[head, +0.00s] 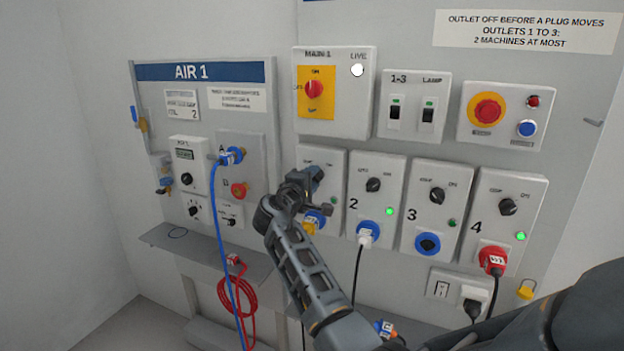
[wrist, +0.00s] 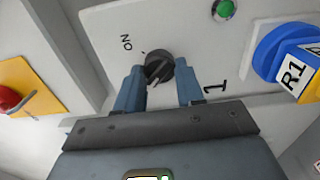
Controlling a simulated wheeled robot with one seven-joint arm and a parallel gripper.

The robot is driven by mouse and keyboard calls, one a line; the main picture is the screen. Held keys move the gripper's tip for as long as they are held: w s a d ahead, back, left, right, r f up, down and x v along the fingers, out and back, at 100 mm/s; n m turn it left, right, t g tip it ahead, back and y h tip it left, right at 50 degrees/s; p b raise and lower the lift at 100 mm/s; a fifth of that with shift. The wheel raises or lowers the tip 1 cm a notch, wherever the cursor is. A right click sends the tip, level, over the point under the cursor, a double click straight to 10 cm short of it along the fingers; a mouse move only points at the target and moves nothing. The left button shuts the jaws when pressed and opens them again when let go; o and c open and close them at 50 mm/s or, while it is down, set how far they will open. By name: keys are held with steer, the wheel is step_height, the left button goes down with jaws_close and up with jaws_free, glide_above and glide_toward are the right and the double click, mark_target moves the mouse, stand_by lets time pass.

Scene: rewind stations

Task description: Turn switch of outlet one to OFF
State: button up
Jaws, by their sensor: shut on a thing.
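The outlet one panel (head: 336,176) is a pale box on the wall, partly hidden by my gripper in the head view. Its black rotary switch (wrist: 158,67) shows in the wrist view between my two blue-grey fingers, near a printed ON and the number 1. My gripper (head: 315,178) is shut on this switch knob. The knob itself is hidden in the head view. The outlet's small lamp (wrist: 223,10) is green, and I cannot tell if it is lit. A blue socket (wrist: 275,50) with a yellow plug marked R1 (wrist: 300,75) sits beside it.
Outlet two (head: 375,200), outlet three (head: 436,210) and outlet four (head: 508,215) stand to the right; lamps two and four glow green. The main switch (head: 315,90) is above. The AIR 1 board (head: 200,100) and a blue hose (head: 212,200) are at left.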

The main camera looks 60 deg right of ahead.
steer(key=o, duration=1)
steer(key=shift+o, duration=0.2)
steer(key=shift+a, duration=0.1)
steer(key=a+b, duration=0.1)
steer(key=a, duration=0.6)
steer(key=shift+s+a+b, duration=0.25)
steer(key=shift+a+b, duration=0.05)
steer(key=shift+b, duration=0.1)
steer(key=shift+f, duration=0.1)
